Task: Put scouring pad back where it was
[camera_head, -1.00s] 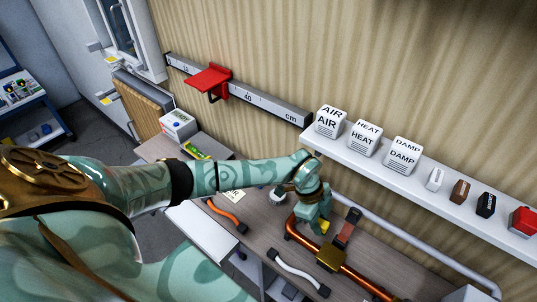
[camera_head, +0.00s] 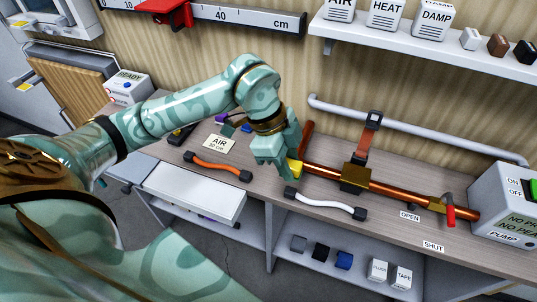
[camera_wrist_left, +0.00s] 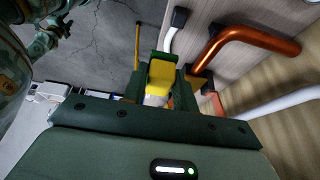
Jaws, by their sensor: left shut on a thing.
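My left gripper (camera_head: 284,172) is shut on a small yellow block, which looks like the scouring pad (camera_head: 295,168). It is over the bench, beside the left part of the copper pipe (camera_head: 322,173). In the left wrist view the yellow pad (camera_wrist_left: 162,74) sits between the dark green fingers of the left gripper (camera_wrist_left: 160,88), with a pale part at its near end. Whether the pad touches the pipe or bench is unclear. My right gripper is not in view.
An orange hose (camera_head: 217,166) and a white hose (camera_head: 325,204) lie on the bench (camera_head: 390,222). An AIR card (camera_head: 218,144) lies at the left. A red-handled valve (camera_head: 450,209) and pump box (camera_head: 505,210) stand right.

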